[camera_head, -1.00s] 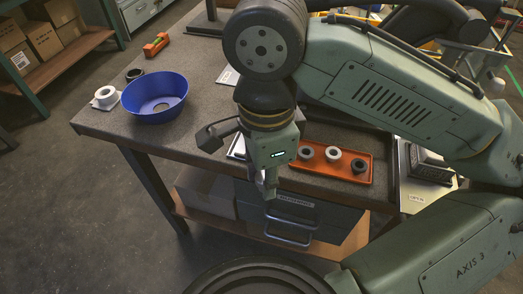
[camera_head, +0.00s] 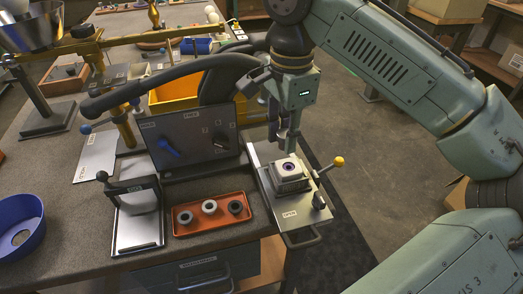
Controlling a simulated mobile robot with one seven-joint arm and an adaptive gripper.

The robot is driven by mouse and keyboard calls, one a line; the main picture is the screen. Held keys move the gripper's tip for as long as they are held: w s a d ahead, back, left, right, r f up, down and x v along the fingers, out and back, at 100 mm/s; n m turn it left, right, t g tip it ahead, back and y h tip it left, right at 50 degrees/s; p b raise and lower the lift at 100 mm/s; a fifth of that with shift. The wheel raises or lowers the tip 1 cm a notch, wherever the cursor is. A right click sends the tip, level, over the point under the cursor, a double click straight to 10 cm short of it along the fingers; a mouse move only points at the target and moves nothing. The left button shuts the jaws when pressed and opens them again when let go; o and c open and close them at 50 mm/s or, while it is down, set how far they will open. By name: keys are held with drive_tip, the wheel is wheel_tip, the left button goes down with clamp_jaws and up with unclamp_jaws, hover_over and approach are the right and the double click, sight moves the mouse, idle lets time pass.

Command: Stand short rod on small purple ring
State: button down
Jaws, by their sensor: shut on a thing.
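The small purple ring (camera_head: 288,167) shows as a small dark purple circle on top of a pale square block, which sits on a metal fixture at the right end of the table. My gripper (camera_head: 287,136) points down above and just behind this block, apart from it in the picture. It is shut on a small grey piece, seemingly the short rod; the fingers hide most of it, so its shape and tilt are hard to tell.
An orange tray (camera_head: 182,233) with three small rings lies left of the fixture (camera_head: 301,215). A dark upright panel (camera_head: 170,172) stands behind the tray. A yellow-knobbed lever (camera_head: 338,161) rises at the fixture's right. A blue bowl (camera_head: 40,232) sits far left.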

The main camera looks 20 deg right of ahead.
sight(289, 167)
drive_tip(key=shift+w+d, duration=0.1)
drive_tip(key=shift+d, duration=0.7)
wheel_tip(289, 167, down, 5)
drive_tip(key=b, duration=0.4)
drive_tip(key=shift+r+b, duration=0.1)
drive_tip(key=shift+b, duration=0.25)
drive_tip(key=shift+f, duration=0.75)
drive_tip(key=c, duration=1.2)
unclamp_jaws()
drive_tip(key=shift+c, duration=0.2)
wheel_tip(289, 167, up, 8)
drive_tip(key=shift+f, duration=0.25)
